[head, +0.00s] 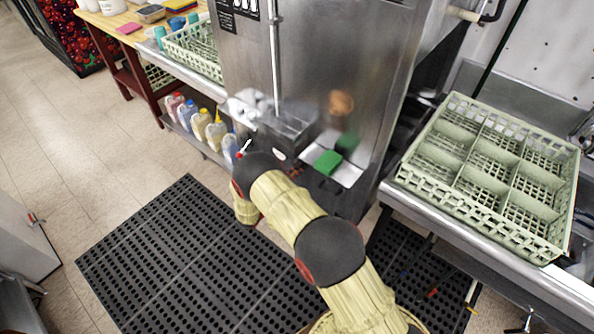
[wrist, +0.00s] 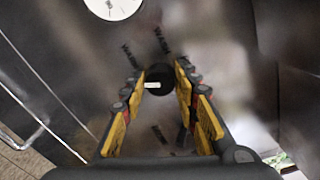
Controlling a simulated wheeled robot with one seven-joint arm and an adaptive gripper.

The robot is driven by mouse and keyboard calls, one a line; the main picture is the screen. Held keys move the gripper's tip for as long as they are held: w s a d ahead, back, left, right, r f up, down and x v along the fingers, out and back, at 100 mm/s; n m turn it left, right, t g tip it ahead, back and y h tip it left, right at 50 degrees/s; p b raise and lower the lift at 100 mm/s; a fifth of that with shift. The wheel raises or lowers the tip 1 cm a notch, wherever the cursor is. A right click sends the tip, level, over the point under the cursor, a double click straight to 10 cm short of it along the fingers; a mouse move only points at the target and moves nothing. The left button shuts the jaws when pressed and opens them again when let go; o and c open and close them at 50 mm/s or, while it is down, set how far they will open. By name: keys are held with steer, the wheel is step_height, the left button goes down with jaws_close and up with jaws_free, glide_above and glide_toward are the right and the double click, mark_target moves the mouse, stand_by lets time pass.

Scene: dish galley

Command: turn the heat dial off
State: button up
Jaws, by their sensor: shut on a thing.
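The heat dial (wrist: 160,74) is a small round black knob with a short white mark, lying roughly level in the wrist view. In the head view my arm reaches down to the front of the steel dish machine (head: 325,60). The dial and my fingertips cannot be made out there.
A white round gauge (wrist: 113,6) is above the dial. A green dish rack (head: 440,185) stands on the right counter. Several bottles (head: 200,125) line a low shelf left of the machine. A black rubber mat (head: 150,260) covers the floor in front.

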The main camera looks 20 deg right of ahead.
steer(key=shift+a+n, duration=0.1)
steer(key=shift+n, duration=2.2)
steer(key=o, duration=1.2)
steer(key=shift+f, duration=0.1)
steer(key=shift+c, duration=0.2)
steer(key=v, duration=1.2)
